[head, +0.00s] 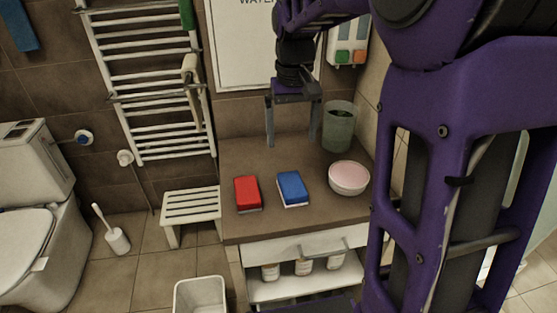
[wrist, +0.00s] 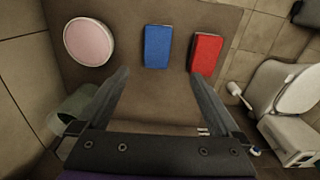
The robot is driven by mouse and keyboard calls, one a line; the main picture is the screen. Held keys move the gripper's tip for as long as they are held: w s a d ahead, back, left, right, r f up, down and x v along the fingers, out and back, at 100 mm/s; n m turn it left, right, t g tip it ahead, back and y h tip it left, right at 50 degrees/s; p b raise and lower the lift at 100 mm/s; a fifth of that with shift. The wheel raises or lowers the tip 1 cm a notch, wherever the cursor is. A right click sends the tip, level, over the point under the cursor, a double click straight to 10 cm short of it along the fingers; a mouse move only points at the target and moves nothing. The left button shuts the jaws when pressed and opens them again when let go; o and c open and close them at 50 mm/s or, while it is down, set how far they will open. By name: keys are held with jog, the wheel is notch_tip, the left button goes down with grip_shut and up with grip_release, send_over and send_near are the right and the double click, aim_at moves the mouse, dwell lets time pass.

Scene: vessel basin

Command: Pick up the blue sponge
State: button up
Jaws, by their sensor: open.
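The blue sponge (head: 293,188) lies flat on the brown counter top, between the red sponge (head: 248,193) on its left and a pink-topped bowl (head: 349,178) on its right. In the wrist view the blue sponge (wrist: 158,46) lies beyond the fingertips, between them from side to side. My gripper (head: 293,143) is open and empty, above the back part of the counter, behind the blue sponge and apart from it. Its two fingers also show wide apart in the wrist view (wrist: 159,72).
A grey-green cup (head: 338,128) stands close to the right finger, at the back of the counter (head: 268,226). The wall with a white sign (head: 240,60) rises close behind my gripper. Bottles stand on a shelf below. A slatted stool (head: 190,205) is at the left.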

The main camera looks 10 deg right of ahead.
jog(key=b, duration=0.2)
send_over(292, 183)
jog(key=f, duration=1)
jog(key=shift+s+a+f, duration=0.2)
jog(key=shift+a+f, duration=0.05)
jog(key=shift+f, duration=0.1)
jog(key=shift+w+d+f+b, duration=0.15)
jog(key=shift+f+b, duration=0.1)
jog(key=shift+f, duration=1.1)
jog(key=shift+d+f+b, duration=0.1)
jog(key=shift+f+b, duration=0.15)
jog(key=shift+f, duration=1.05)
jog(key=c, duration=1.4)
notch_tip(292, 183, up, 10)
jog(key=shift+r+p, duration=0.1)
jog(key=shift+p, duration=0.95)
jog(key=o, duration=0.7)
jog(key=shift+c, duration=0.2)
jog(key=c, duration=0.4)
jog(key=shift+c, duration=0.2)
